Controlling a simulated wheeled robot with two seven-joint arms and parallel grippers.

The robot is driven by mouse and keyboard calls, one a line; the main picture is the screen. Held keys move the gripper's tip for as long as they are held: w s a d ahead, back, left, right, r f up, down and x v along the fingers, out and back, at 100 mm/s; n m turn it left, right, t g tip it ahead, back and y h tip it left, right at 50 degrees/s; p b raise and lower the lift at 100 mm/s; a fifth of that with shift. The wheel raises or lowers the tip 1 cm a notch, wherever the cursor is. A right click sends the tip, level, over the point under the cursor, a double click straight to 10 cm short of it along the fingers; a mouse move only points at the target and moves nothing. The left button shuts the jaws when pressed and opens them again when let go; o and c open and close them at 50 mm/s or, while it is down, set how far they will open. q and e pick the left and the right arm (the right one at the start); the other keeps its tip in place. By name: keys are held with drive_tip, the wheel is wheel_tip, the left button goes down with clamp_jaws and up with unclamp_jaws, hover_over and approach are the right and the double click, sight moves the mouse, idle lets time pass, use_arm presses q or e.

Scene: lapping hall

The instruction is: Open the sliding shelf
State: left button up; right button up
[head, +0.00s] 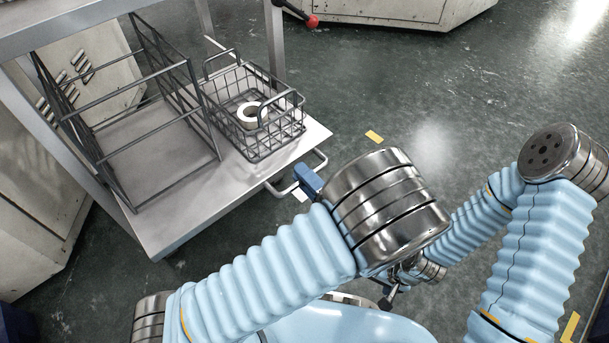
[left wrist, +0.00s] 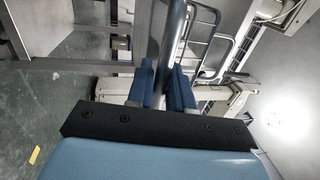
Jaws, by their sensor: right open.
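The sliding shelf (head: 185,222) is a flat grey metal board in a rack at the left of the head view. Its front part sticks out past the rack's front posts. A U-shaped metal handle (head: 321,160) is on its front edge. My left gripper (head: 307,180), with blue fingers, is at this handle, partly hidden by my arm. In the left wrist view the handle bar (left wrist: 170,45) runs between the two fingers (left wrist: 165,88), which close on it from both sides. My right gripper (head: 388,298) is small and low in the head view, away from the shelf, mostly hidden.
A tall dark wire rack (head: 140,105) and a wire basket (head: 273,146) holding a white ring-shaped roll (head: 252,114) stand on the shelf. Machine cabinets (head: 400,12) stand behind and at the left. The green floor (head: 470,90) to the right is clear.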

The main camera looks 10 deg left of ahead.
use_arm(q)
drive_tip(key=shift+o, duration=1)
drive_tip(key=v, duration=1.3)
drive_tip(key=shift+s+d, duration=0.25)
drive_tip(key=shift+s, duration=0.05)
drive_tip(key=shift+d, duration=0.1)
